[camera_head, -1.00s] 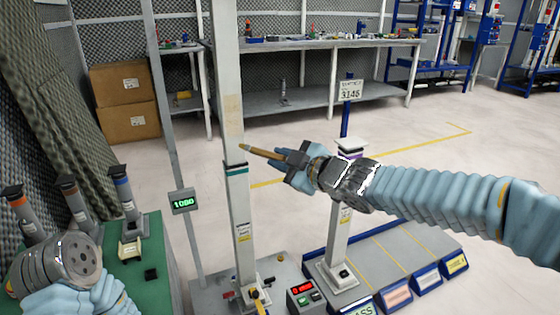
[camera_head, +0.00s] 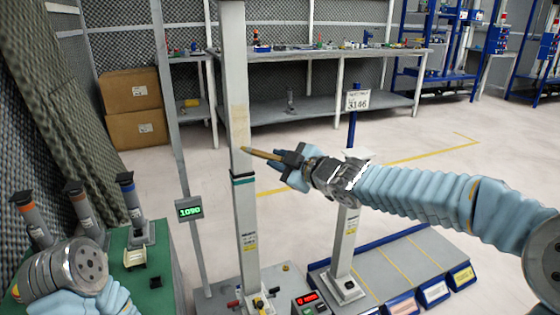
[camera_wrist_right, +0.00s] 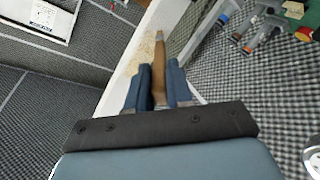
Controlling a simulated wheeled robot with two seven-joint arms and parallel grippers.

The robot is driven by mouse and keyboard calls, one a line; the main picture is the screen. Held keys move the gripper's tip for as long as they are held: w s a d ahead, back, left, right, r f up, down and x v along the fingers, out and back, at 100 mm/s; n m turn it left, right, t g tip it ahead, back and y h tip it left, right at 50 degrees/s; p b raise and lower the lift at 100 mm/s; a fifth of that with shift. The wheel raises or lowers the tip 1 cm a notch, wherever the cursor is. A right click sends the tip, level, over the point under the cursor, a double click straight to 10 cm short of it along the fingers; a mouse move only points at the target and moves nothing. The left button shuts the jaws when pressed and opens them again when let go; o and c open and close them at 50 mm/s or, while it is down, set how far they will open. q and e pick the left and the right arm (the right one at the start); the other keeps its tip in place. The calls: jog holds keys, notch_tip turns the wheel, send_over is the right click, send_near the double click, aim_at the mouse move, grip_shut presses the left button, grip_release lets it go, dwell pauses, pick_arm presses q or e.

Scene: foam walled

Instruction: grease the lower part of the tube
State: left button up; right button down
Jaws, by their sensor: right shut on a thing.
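The tall pale tube (camera_head: 234,60) stands upright left of centre in the head view. A rough tan patch (camera_head: 240,125) covers part of its lower stretch, above a dark green collar (camera_head: 243,180). My right gripper (camera_head: 283,158) is shut on a brush (camera_head: 262,154) with a brown body. The brush tip is at the tube face just below the patch; I cannot tell if it touches. In the right wrist view the brush (camera_wrist_right: 159,75) points at the tube (camera_wrist_right: 128,70).
A post with a green readout (camera_head: 189,209) stands left of the tube. A second, shorter column (camera_head: 344,235) stands right on a grey base with labelled bins (camera_head: 432,291). Dark cylinders (camera_head: 133,205) stand on a green table (camera_head: 165,260).

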jog(key=shift+w+a, duration=0.25)
jog(key=shift+w, duration=0.55)
jog(key=shift+p, duration=0.3)
notch_tip(320, 180, up, 8)
jog(key=p, duration=0.8)
jog(key=shift+r, duration=0.1)
jog(key=shift+r+p, duration=0.85)
notch_tip(320, 180, down, 10)
jog(key=b, duration=1.1)
jog(key=shift+s, duration=0.1)
